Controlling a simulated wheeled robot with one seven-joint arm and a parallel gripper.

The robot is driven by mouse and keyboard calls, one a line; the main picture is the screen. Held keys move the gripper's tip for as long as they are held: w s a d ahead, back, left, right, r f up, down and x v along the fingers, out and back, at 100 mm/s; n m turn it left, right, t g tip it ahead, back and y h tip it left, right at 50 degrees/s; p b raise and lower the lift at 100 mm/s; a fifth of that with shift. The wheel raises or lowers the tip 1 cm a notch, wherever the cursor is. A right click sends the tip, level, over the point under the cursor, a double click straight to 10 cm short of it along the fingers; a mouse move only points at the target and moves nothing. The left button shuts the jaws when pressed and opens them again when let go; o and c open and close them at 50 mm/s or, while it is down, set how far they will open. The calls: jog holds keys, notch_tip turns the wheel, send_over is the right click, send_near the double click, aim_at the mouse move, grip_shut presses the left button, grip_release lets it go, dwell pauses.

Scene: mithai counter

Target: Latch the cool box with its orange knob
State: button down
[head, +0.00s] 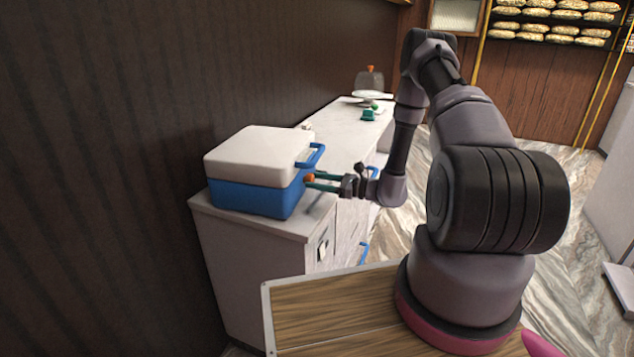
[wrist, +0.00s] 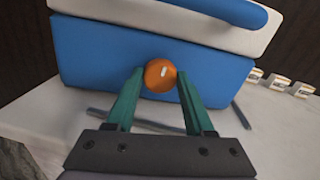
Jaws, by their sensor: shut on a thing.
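The cool box (head: 245,197) stands on the near end of the white counter, with a blue body and a white lid that looks closed. In the wrist view the blue body (wrist: 85,50) fills the upper part. The orange knob (head: 310,177) is on the box's front face below the blue handle (head: 316,156). The knob (wrist: 160,75) has a short white mark, tilted slightly from upright. My gripper (head: 312,181) reaches the knob from the right. Its two green fingers (wrist: 160,80) are shut on the knob, one on each side. I cannot tell whether the latch is engaged.
The counter (head: 328,128) runs back along the dark wall. A cake stand with a dome (head: 369,82) and a green item (head: 368,115) stand at its far end. Small labelled containers (wrist: 278,83) are right of the box. Blue drawer handles (head: 363,254) stick out below.

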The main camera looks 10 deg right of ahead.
jog(key=m, duration=0.4)
jog(key=shift+m, duration=0.4)
jog(key=m, duration=0.4)
jog(key=shift+w+d, duration=0.1)
jog(key=m, duration=0.4)
jog(key=shift+m+g, duration=0.3)
jog(key=shift+g, duration=0.1)
jog(key=shift+m, duration=1.7)
jog(key=shift+c, duration=1.4)
grip_release()
jog(key=v, duration=1)
jog(key=shift+d, duration=0.4)
